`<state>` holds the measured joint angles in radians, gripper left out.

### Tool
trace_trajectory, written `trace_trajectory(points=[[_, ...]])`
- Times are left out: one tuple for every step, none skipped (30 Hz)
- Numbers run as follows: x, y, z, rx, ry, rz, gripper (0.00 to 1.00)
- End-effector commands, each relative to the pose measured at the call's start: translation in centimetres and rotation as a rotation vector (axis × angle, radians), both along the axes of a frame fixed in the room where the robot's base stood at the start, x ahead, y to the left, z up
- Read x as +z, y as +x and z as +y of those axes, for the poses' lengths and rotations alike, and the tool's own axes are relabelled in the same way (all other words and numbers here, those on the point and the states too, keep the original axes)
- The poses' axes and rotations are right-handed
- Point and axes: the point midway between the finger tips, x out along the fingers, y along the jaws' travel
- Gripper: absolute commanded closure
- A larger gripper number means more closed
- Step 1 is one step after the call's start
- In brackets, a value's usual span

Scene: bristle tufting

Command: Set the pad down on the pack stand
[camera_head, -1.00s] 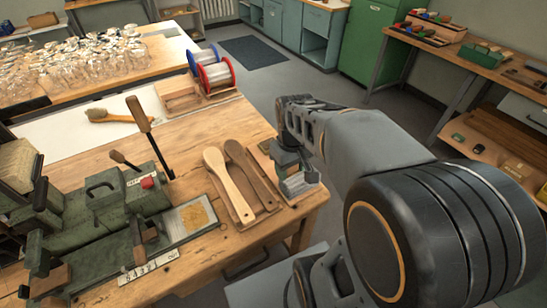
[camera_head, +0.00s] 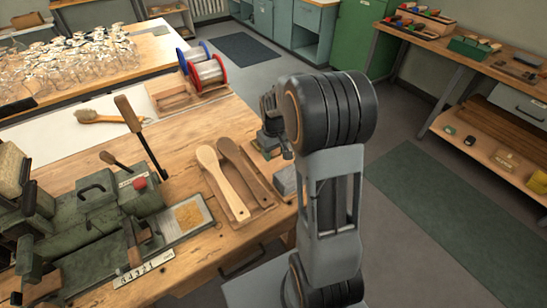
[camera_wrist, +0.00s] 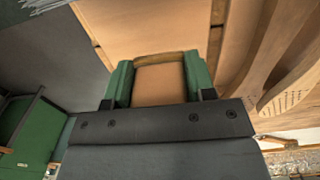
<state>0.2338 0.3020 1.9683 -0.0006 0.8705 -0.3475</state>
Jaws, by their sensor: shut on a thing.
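My gripper (camera_wrist: 160,85), with green fingers, is shut on a tan-brown pad (camera_wrist: 160,85) in the wrist view. In the head view, my gripper (camera_head: 270,143) is by the right end of the workbench, partly hidden by my arm; the pad cannot be made out there. In the wrist view the wooden benchtop (camera_wrist: 125,25) lies beyond the pad; I cannot tell whether they touch.
Two wooden paddle-shaped brush bodies (camera_head: 222,182) lie in a tray left of my gripper. A green machine (camera_head: 100,215) with an upright lever stands further left. Blue and red spools (camera_head: 205,72) are behind. The floor right of the bench is open, with a green mat (camera_head: 440,215).

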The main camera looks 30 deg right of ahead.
Motion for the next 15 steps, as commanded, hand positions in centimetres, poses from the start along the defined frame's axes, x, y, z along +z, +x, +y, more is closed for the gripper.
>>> trace_trajectory(points=[[-0.4,0.2,-0.1,0.000,0.001,0.003,0.72],[-0.8,0.3,-0.1,0.000,0.001,0.003,0.72],[-1.3,0.2,0.0,0.000,0.001,0.004,0.72],[-1.8,0.2,0.0,0.001,0.001,0.004,0.72],[-2.2,0.2,0.0,0.001,0.001,0.005,0.72],[-2.7,0.2,0.0,0.001,0.001,0.004,0.72],[-3.0,0.2,0.0,0.001,0.001,0.003,0.72],[-3.2,0.2,0.0,0.001,0.001,0.002,0.72],[-3.4,0.2,0.0,0.001,0.001,0.002,0.72],[-3.4,0.2,0.0,0.001,0.000,0.001,0.72],[-3.4,0.3,0.0,0.001,0.000,0.000,0.72],[-3.3,0.3,0.0,0.001,0.000,0.000,0.72],[-3.3,0.3,0.0,0.000,0.000,0.000,0.72],[-3.3,0.2,0.0,0.000,0.000,0.000,0.72],[-3.3,0.2,0.0,0.000,0.000,0.000,0.72]])
